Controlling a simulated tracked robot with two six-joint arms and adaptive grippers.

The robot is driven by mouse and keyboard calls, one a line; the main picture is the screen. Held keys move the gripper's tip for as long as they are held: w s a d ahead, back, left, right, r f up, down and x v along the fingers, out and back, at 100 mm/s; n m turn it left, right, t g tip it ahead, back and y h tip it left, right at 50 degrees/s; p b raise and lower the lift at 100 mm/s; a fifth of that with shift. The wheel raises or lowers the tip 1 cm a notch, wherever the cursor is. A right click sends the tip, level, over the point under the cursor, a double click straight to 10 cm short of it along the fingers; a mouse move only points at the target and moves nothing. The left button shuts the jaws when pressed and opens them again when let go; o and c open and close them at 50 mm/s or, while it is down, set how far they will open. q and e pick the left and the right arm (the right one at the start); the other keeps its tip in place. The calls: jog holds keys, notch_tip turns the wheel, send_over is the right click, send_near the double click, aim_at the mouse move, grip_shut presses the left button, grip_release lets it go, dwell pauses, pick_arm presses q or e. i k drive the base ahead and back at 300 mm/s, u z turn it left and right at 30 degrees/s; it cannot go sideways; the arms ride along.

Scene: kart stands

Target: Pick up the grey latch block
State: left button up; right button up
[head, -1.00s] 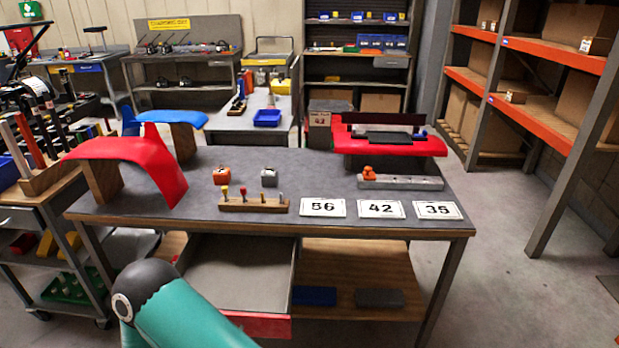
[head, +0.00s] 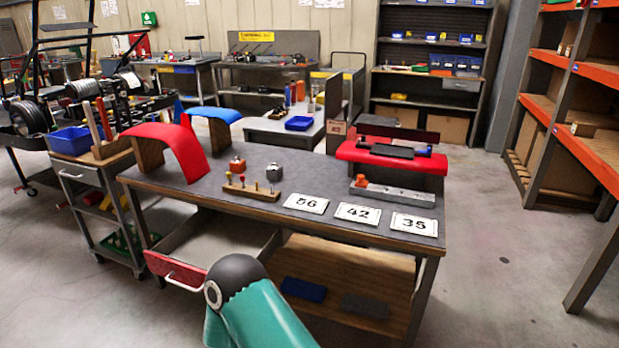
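The grey latch block (head: 275,171) is a small metallic block standing on the dark top of the workbench (head: 330,175). It is right of a similar orange block (head: 237,163) and just behind a wooden holder (head: 250,190) with several small coloured-knob pins. Neither of my grippers is in view. One teal arm link of mine shows at the bottom, in front of the bench, well away from the block.
Number cards 56 (head: 306,203), 42 (head: 358,213) and 35 (head: 413,223) lie along the front edge. A red curved panel (head: 172,145) stands at left, a metal rail (head: 395,192) at right. An open drawer (head: 185,272) juts out in front. Floor is clear at right.

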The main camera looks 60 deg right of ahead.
aim_at(275, 175)
jog(key=z, duration=0.3)
jog(key=k, duration=0.25)
jog(key=z, duration=0.65)
jog(key=i, duration=0.85)
jog(key=z, duration=0.15)
